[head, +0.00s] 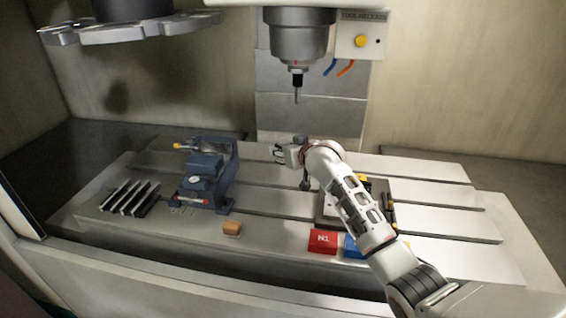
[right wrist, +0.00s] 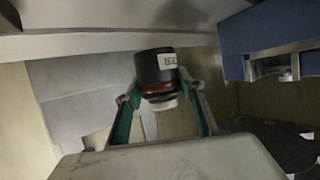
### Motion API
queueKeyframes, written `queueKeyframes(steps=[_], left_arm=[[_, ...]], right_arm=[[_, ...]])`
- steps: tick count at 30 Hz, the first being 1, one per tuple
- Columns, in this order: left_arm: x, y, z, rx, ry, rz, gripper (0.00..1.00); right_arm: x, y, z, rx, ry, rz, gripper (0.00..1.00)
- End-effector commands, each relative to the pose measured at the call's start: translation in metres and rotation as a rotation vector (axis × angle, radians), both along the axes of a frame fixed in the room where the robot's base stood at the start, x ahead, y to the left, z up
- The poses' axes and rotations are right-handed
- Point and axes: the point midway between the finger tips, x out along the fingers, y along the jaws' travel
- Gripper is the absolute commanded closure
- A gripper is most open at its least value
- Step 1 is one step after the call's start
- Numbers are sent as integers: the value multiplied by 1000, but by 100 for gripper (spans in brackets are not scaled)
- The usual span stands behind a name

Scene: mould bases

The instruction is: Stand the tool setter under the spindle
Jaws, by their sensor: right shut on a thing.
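The tool setter (right wrist: 157,72), a black cylinder with a pale label, a red ring and a white end, is between the teal-edged fingers of my right gripper (right wrist: 160,95) in the right wrist view. The gripper is shut on it. In the head view my right gripper (head: 282,153) is over the rear of the slotted table; the tool setter is hard to make out there. The spindle (head: 301,40) hangs above, with a thin tool (head: 297,88) pointing down, over the gripper's area. I cannot tell whether the tool setter touches the table. My left gripper is not in view.
A blue vise (head: 207,178) stands left of my gripper. A tray (head: 330,212) is partly behind my right arm. The tool carousel (head: 125,28) hangs upper left.

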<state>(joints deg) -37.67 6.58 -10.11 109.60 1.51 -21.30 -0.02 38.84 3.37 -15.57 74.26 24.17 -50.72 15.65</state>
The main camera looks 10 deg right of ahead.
Motion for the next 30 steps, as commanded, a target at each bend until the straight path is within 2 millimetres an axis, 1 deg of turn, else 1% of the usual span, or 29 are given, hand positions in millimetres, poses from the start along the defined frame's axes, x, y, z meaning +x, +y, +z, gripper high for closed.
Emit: queueKeyframes(steps=[5,13,16,26,27,28,30], left_arm=[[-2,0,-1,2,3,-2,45],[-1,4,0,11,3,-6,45],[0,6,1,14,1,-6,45],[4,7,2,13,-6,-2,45],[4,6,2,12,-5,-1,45],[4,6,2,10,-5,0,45],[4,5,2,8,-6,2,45]], right_arm=[[1,0,-9,2,-7,0,100],[1,0,-41,2,-5,0,100],[1,0,-45,2,-7,0,100],[1,0,-47,3,-7,0,100],[0,0,-51,0,-1,0,54],[0,0,-50,0,-1,0,46],[0,0,-51,0,-1,0,45]])
